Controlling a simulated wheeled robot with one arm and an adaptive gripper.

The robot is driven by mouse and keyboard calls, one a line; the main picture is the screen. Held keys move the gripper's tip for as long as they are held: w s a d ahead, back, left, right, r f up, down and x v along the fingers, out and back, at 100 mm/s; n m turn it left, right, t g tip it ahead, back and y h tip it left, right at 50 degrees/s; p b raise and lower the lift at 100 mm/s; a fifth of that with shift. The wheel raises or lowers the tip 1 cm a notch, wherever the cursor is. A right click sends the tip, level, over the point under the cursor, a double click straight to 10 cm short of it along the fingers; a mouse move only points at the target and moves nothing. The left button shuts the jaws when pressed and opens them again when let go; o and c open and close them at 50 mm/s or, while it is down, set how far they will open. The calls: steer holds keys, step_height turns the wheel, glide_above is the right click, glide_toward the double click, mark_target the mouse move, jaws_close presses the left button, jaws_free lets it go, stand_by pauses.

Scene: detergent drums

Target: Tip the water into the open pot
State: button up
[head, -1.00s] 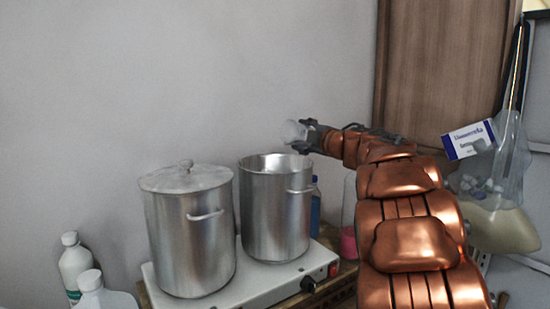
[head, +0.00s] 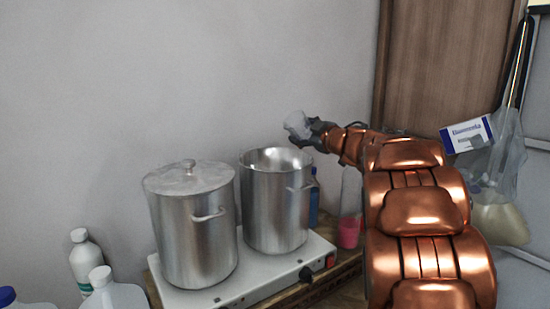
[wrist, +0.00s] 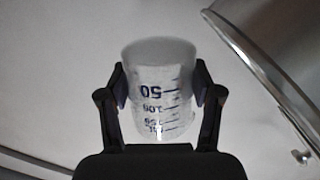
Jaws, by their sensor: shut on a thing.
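My gripper (wrist: 160,92) is shut on a clear measuring cup (wrist: 160,75) with dark graduation marks, its fingers on both sides. In the head view the cup (head: 296,123) is tilted, just above and slightly beyond the right part of the open pot's rim. The open pot (head: 275,210) is a tall metal pot without a lid, on the right of a white hotplate (head: 322,249). In the wrist view the pot's curved rim (wrist: 240,42) shows at the right. I cannot see water leaving the cup, and the pot's bottom is hidden.
A lidded metal pot (head: 195,240) stands left of the open pot. White bottles (head: 84,262) stand at the lower left. A blue bottle (head: 314,200) and a pink cup (head: 349,232) are right of the open pot. A bag (head: 500,185) hangs at the right.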

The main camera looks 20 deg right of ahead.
steer(key=shift+d+f+m, duration=0.1)
steer(key=shift+f+m, duration=0.2)
steer(key=shift+m, duration=0.2)
steer(key=shift+w+d+r+m, duration=0.1)
steer(key=shift+d+r+m, duration=0.25)
steer(key=shift+d+m, duration=0.3)
steer(key=shift+m, duration=0.35)
steer(key=d+m, duration=0.1)
steer(key=f+m, duration=0.1)
steer(key=shift+w+d+f+m, duration=0.2)
steer(key=shift+d+m, duration=0.2)
steer(key=shift+w+d+r+m+y, duration=0.15)
steer(key=shift+d+m, duration=0.1)
steer(key=shift+m, duration=0.25)
steer(key=shift+s+d+r+m+y, duration=0.1)
steer(key=shift+d+r+m+y, duration=0.1)
steer(key=shift+m, duration=0.3)
steer(key=shift+a, duration=0.15)
